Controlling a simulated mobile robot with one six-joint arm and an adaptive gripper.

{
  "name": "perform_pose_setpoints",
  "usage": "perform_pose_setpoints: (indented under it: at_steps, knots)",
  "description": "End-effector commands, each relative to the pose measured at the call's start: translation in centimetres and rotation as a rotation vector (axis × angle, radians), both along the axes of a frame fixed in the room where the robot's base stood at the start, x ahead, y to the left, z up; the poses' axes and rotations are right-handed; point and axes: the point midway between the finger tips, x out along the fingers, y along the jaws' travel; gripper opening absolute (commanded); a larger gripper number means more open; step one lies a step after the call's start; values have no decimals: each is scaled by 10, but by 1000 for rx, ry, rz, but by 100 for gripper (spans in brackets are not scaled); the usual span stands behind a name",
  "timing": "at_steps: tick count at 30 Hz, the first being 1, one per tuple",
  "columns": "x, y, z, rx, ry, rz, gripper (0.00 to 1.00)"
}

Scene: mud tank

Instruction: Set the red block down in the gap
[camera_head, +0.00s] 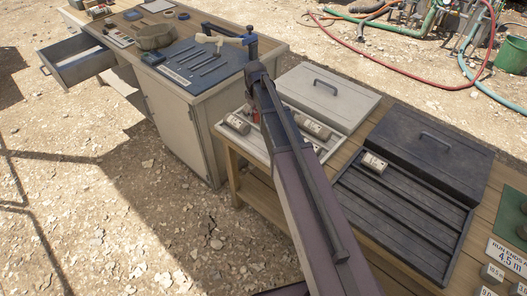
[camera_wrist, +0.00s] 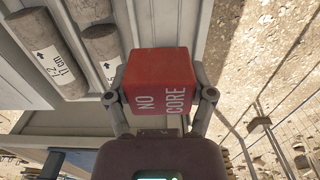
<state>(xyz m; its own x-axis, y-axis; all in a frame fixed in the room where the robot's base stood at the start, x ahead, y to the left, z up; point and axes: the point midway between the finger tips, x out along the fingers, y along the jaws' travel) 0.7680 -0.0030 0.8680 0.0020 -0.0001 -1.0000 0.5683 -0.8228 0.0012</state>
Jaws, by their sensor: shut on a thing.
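The red block (camera_wrist: 160,75), lettered "NO CORE", is between the two fingers of my gripper (camera_wrist: 160,96) in the wrist view. The gripper is shut on it. A light core tray (camera_head: 340,141) lies on the wooden bench in the head view, with pale core pieces (camera_head: 237,123) and (camera_head: 314,128) on either side of my arm. My arm hides the middle of this tray, most of the gripper and any gap there. In the wrist view two grey cores (camera_wrist: 48,55) and (camera_wrist: 103,45) lie in tray channels left of the block. I cannot tell whether the block touches the tray.
A light lid (camera_head: 328,93) and a dark lid (camera_head: 428,143) lie behind the trays. A dark tray (camera_head: 400,215) holds one core piece (camera_head: 375,162) and is otherwise bare. A cabinet (camera_head: 190,115) with tools on top and an open drawer (camera_head: 82,62) stands at left.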

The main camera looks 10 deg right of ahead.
Motion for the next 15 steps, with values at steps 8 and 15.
perform_pose_setpoints:
  at_steps: [8, 15]
  knots:
    - [-18, -1, -14, 1, -1, -10, 23]
    - [-18, -1, -13, 0, 0, -11, 23]
